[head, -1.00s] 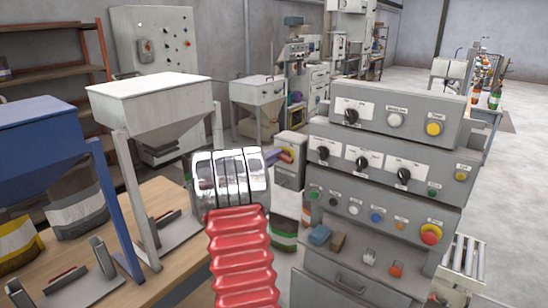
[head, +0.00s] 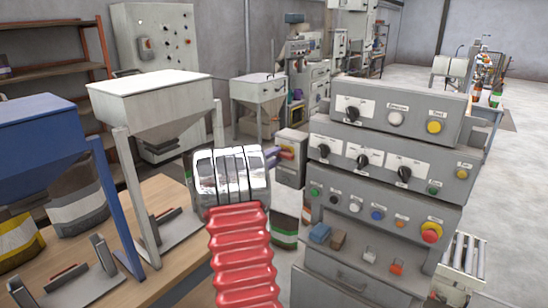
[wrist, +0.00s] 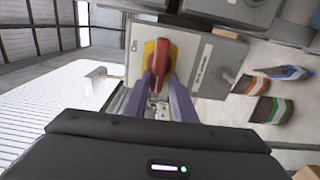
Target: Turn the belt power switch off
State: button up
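The switch is a red handle (wrist: 161,52) on a yellow plate, mounted on a grey box. In the wrist view a rotated "On" label sits left of the handle; another label at its right is too small to read. In the head view the grey switch box (head: 291,165) stands left of the large console, its red and yellow part half hidden behind my fingers. My gripper (wrist: 159,82) has its two purple fingers on either side of the handle's near end. I cannot tell whether they press on it.
The large grey console (head: 385,275) with knobs and buttons stands close at the right. A wooden table (head: 175,196) with hoppers is at the left. Bags with coloured bands (head: 285,232) lie below the switch box.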

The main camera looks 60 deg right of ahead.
jog(key=o, duration=0.3)
jog(key=shift+r, duration=0.2)
jog(key=w+a, duration=0.2)
jog(key=a, duration=1.1)
jog(key=shift+a, duration=0.3)
jog(key=shift+w+f, duration=0.1)
